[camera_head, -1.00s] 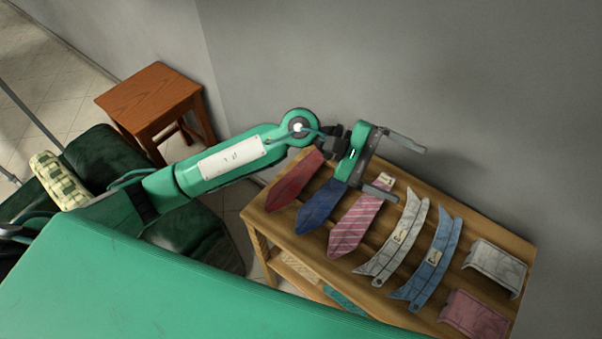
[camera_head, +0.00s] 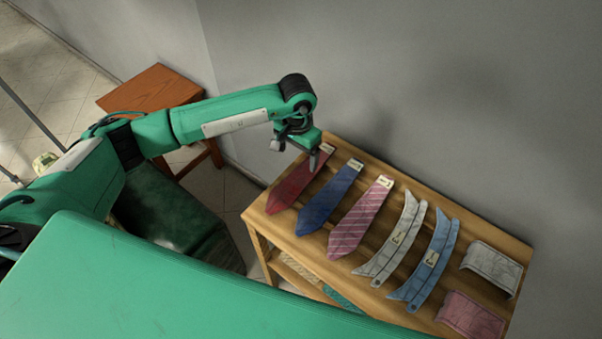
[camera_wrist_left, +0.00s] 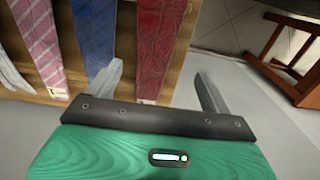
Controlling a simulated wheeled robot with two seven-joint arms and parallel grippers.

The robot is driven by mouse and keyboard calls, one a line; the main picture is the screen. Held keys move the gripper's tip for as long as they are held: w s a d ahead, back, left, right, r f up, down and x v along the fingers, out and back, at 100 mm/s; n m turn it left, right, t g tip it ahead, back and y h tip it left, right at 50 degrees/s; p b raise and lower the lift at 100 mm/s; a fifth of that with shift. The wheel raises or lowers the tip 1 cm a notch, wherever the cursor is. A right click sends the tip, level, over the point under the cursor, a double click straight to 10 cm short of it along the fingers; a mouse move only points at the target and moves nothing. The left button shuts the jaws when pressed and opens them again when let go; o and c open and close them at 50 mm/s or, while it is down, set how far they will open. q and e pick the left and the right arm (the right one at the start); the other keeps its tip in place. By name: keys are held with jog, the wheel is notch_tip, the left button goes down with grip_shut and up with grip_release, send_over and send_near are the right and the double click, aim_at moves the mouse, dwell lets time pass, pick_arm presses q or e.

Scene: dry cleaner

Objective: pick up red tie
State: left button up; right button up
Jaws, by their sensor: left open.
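The red tie (camera_head: 293,190) lies flat at the left end of the wooden table (camera_head: 262,222), with a pale label at its upper end. It also shows in the left wrist view (camera_wrist_left: 155,45), where it lies beyond the gap between the fingers. My left gripper (camera_head: 297,158) is open and empty, above the tie's label end. In the left wrist view my left gripper (camera_wrist_left: 158,82) has both fingers spread, one on each side of the tie's near end. Its fingers look apart from the tie. My right gripper is not seen.
A blue tie (camera_head: 330,196) lies just right of the red one, then a pink striped tie (camera_head: 361,219). Grey and blue collars (camera_head: 428,262) and folded cuffs (camera_head: 492,268) fill the right side. A wooden stool (camera_head: 150,92) stands left. A grey wall rises behind the table.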

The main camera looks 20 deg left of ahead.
aim_at(301, 176)
pick_arm(q)
notch_tip(301, 176, down, 2)
jog(key=shift+d+f, duration=0.1)
jog(key=shift+f, duration=0.15)
jog(key=shift+f+p, duration=0.2)
jog(key=shift+p, duration=0.25)
jog(key=f+p, duration=0.1)
jog(key=f, duration=0.1)
jog(key=f+p, duration=0.1)
jog(key=f, duration=0.1)
jog(key=shift+d, duration=0.4)
jog(key=shift+f, duration=0.4)
jog(key=c, duration=1.1)
jog(key=shift+r, duration=0.1)
